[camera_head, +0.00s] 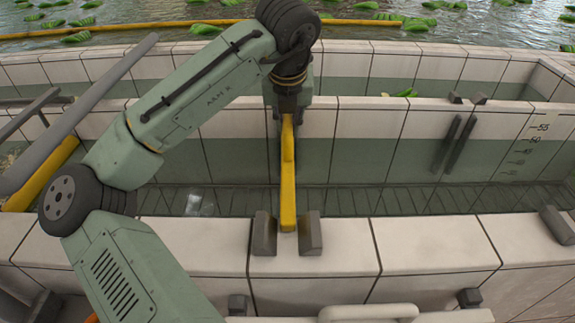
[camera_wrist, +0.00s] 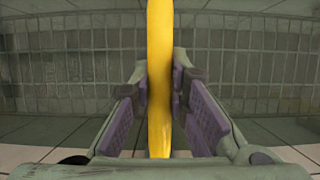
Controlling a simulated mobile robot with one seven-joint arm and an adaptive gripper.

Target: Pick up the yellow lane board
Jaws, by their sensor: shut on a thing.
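The yellow lane board (camera_head: 288,185) is long and narrow, and spans the tiled channel from near the far wall to the near ledge. Its near end lies between two dark grey blocks (camera_head: 287,233) on the near ledge. My gripper (camera_head: 288,112) is over the board's far part, its fingers mostly hidden under my arm. In the wrist view the board (camera_wrist: 160,80) runs straight through the middle, between the two purple-padded fingers of my gripper (camera_wrist: 160,85). My gripper is shut on the board. Whether the board is clear of its supports cannot be told.
Another pair of dark blocks (camera_head: 467,98) stands on the far wall at right, with dark slots below. A depth scale (camera_head: 530,145) marks the right wall. Grey rails (camera_head: 80,115) and a yellow piece (camera_head: 42,175) are at left. Water with green leaves (camera_head: 375,16) lies beyond.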

